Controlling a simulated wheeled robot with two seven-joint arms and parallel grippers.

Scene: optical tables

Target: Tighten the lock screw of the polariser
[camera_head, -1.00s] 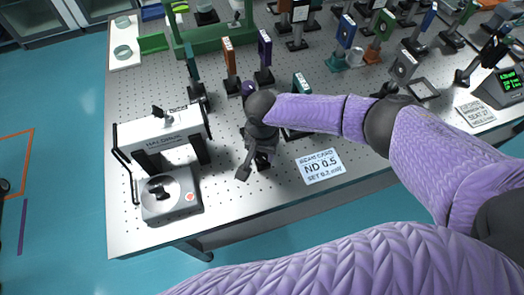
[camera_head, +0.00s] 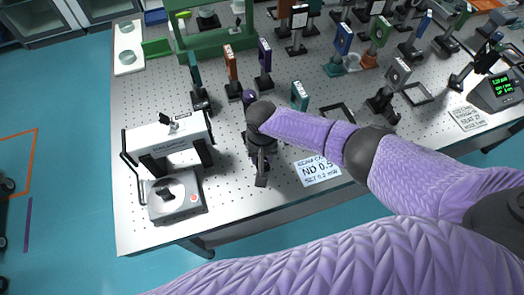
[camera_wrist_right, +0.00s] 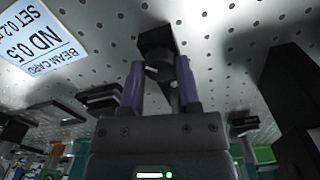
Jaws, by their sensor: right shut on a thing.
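My right gripper (camera_head: 261,178) is low over the near part of the optical table, between the white-topped device and the beam card. The right wrist view shows its two purple fingers (camera_wrist_right: 160,88) shut on a small dark knob-like part (camera_wrist_right: 160,72), which I take to be the polariser's lock screw. A black block (camera_wrist_right: 156,40) sits just beyond it. In the head view my gripper and wrist hide the screw and most of its mount. A purple round part (camera_head: 249,97) shows just behind my wrist; I cannot tell whether it belongs to the polariser. My left gripper is not in view.
A white-topped device (camera_head: 165,140) with a grey dial box (camera_head: 174,195) stands at left. The beam card (camera_head: 319,171) lies right of my gripper. Upright mounts, orange (camera_head: 230,62) and purple (camera_head: 265,57), stand behind. The table's front edge is close.

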